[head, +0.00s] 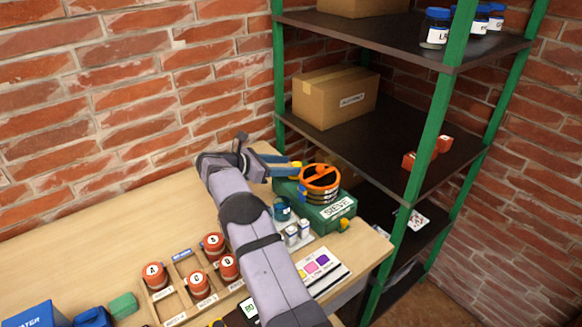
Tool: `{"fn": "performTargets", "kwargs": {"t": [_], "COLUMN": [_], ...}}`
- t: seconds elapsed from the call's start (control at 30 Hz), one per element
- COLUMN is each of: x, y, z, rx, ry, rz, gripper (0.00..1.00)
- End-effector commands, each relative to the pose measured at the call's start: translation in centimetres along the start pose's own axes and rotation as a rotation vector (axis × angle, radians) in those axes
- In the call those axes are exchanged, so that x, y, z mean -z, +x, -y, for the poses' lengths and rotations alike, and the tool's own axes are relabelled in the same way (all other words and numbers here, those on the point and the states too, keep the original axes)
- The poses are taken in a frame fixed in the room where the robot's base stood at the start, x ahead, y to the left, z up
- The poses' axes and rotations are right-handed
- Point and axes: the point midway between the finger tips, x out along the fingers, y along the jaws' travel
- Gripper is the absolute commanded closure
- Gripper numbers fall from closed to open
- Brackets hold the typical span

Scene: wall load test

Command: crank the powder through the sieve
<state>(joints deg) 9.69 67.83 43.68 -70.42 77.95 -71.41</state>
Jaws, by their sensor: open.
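The sieve is a green box (318,217) with a "SIEVE" label, near the right end of the wooden table. A round stack with an orange rim (320,178), an orange bar across it and dark bands below sits on top. My gripper (295,168) is open at the left side of this stack, with its fingers pointing right. A small yellow piece shows at the fingertips; I cannot tell whether it is a crank knob or part of a finger. Whether the fingers touch the stack is unclear. A yellow-orange knob (344,224) shows at the box's lower right. Powder is not visible.
Red-lidded jars (198,284) stand in a wooden rack left of my arm. A blue-tinted beaker (283,209) and small white containers (297,233) stand close before the sieve. A colour card (318,268) lies nearer. A green-post shelf (437,115) rises at right. The table's back left is clear.

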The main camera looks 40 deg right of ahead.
Motion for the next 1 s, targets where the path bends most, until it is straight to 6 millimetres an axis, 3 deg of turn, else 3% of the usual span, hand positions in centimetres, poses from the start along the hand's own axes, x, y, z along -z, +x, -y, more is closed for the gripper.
{"fn": "performTargets", "kwargs": {"t": [0.2,0.4,0.83,1.0], "x": [0.1,0.0,-0.3,-1.7], "y": [-3.1,-4.6,-4.8,-4.2], "z": [-0.1,0.0,0.0,0.5], "rx": [-0.003,-0.001,0.002,0.028], "ry": [0.002,0.001,0.016,0.161], "rz": [0.0,0.0,-0.005,-0.061], "gripper": [0.55,0.55,0.56,0.56]}}
